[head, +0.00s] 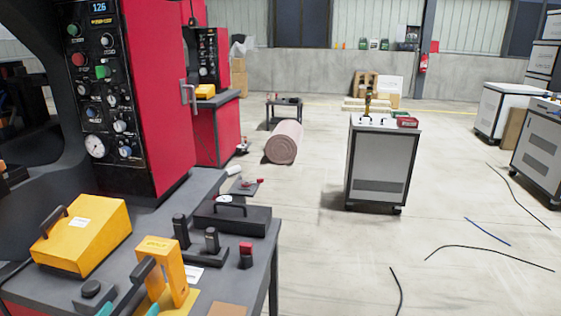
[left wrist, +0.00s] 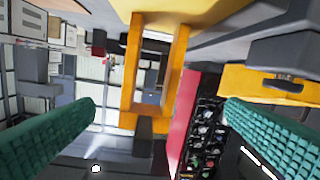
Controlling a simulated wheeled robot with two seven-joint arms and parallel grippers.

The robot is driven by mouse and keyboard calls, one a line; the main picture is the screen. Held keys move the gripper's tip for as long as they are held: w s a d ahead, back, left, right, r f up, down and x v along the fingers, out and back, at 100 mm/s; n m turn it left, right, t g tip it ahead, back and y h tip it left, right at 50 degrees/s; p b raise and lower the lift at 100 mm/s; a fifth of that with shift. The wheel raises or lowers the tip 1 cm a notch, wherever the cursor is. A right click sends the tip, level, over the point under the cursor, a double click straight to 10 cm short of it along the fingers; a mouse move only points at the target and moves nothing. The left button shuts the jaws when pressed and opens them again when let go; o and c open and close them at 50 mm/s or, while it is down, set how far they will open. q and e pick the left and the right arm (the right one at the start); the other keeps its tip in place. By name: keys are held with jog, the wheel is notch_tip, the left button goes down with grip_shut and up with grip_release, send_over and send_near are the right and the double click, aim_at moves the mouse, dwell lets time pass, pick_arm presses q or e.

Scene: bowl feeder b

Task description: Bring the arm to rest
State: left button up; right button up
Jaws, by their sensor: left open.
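My left gripper (head: 128,309) shows only as two teal fingertips at the bottom edge of the head view, low at the near edge of the workbench. In the left wrist view its two ribbed teal fingers (left wrist: 160,108) stand wide apart with nothing held between them. A yellow frame-shaped fixture (head: 178,262) with a black handle stands on the bench close to the fingertips. It also appears in the left wrist view (left wrist: 131,72), in the gap between the fingers; I cannot tell how far beyond them it is. My right gripper is not in view.
The workbench (head: 232,268) also holds a yellow wedge-shaped box (head: 88,235), black knobs and a black handled block (head: 231,218). A red machine with a control panel (head: 107,85) rises behind. The floor right of the bench is open, with a grey cabinet (head: 382,165) and loose cables.

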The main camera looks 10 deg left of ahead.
pick_arm(q)
jog(key=s+d+f+n+g+y, duration=0.15)
jog(key=s+f+n+g, duration=0.35)
jog(key=n, duration=0.5)
jog(key=s+f+n+g+y, duration=0.25)
jog(key=f+n, duration=0.35)
jog(key=n, duration=0.5)
jog(key=s+d+f+n+g+h, duration=0.4)
jog(key=s+d+f+n+g, duration=0.25)
jog(key=s+d+n, duration=0.45)
notch_tip(320, 180, down, 24)
jog(key=s+g+p, duration=0.1)
jog(key=g+p, duration=0.1)
jog(key=p, duration=0.2)
jog(key=s+a+f+p, duration=0.2)
jog(key=s+f, duration=0.9)
jog(key=s, duration=0.4)
jog(key=shift+s+g, duration=0.3)
